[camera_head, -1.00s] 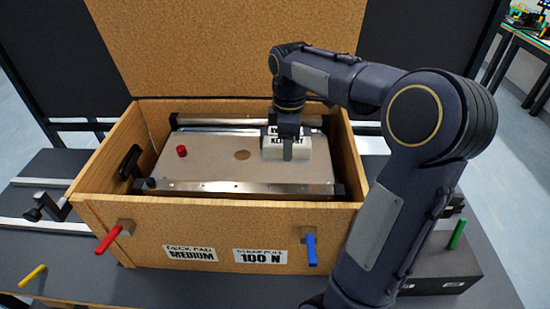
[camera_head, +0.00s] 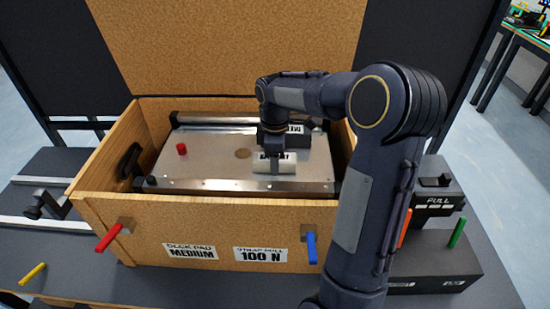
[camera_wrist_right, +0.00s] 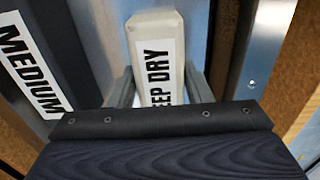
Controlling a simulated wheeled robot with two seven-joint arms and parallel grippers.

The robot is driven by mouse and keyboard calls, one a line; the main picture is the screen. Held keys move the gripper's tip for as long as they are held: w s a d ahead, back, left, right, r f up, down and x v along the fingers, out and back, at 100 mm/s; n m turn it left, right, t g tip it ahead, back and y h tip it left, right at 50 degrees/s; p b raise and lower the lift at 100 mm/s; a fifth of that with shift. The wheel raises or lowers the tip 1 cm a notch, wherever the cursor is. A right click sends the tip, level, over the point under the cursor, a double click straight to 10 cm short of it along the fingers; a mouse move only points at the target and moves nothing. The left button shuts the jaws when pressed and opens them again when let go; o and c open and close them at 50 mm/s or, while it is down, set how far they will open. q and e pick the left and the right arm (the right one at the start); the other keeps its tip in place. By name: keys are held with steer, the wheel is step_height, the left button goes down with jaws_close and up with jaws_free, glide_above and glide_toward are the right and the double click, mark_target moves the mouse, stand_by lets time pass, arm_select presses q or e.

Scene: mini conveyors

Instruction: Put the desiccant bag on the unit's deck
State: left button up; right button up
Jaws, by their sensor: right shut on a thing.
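The desiccant bag (camera_head: 287,165) is a small off-white block with a "KEEP DRY" label. It is over the front right part of the unit's light grey deck (camera_head: 205,160), inside the wooden crate (camera_head: 140,225). I cannot tell whether it touches the deck. My right gripper (camera_head: 274,163) reaches down from above and is shut on the bag. In the right wrist view, the bag (camera_wrist_right: 153,45) sits between the two grey fingers (camera_wrist_right: 158,88). My left gripper is not in view.
A dark block (camera_head: 317,141) with a "MEDIUM" label lies right behind the bag. A red knob (camera_head: 181,149) stands at the deck's left, and the deck's left half is mostly clear.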

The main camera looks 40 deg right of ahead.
steer(key=o, duration=1)
steer(key=shift+f, duration=0.15)
step_height(320, 180, up, 12)
steer(key=p, duration=0.1)
steer(key=s+a+m+t, duration=0.1)
steer(key=s+a+m, duration=0.1)
steer(key=s+a, duration=0.1)
steer(key=s+a+m+t+y, duration=0.1)
steer(key=s+a+m, duration=0.1)
steer(key=s, duration=0.3)
steer(key=s+a+m+t+y, duration=0.1)
steer(key=s+a+m, duration=0.1)
steer(key=s+a, duration=0.2)
steer(key=shift+s+a+f+t, duration=0.2)
steer(key=shift+s+a+t, duration=0.1)
steer(key=shift+s, duration=0.15)
steer(key=s+a+f+m, duration=0.2)
steer(key=s+a+f+m+t+y, duration=0.1)
steer(key=s+a+f+m, duration=0.1)
steer(key=s, duration=0.1)
steer(key=s+a+f+m+t, duration=0.1)
steer(key=s+a+f, duration=0.1)
steer(key=s+a, duration=0.1)
steer(key=shift+a+m+y, duration=0.1)
steer(key=shift+m+y, duration=0.3)
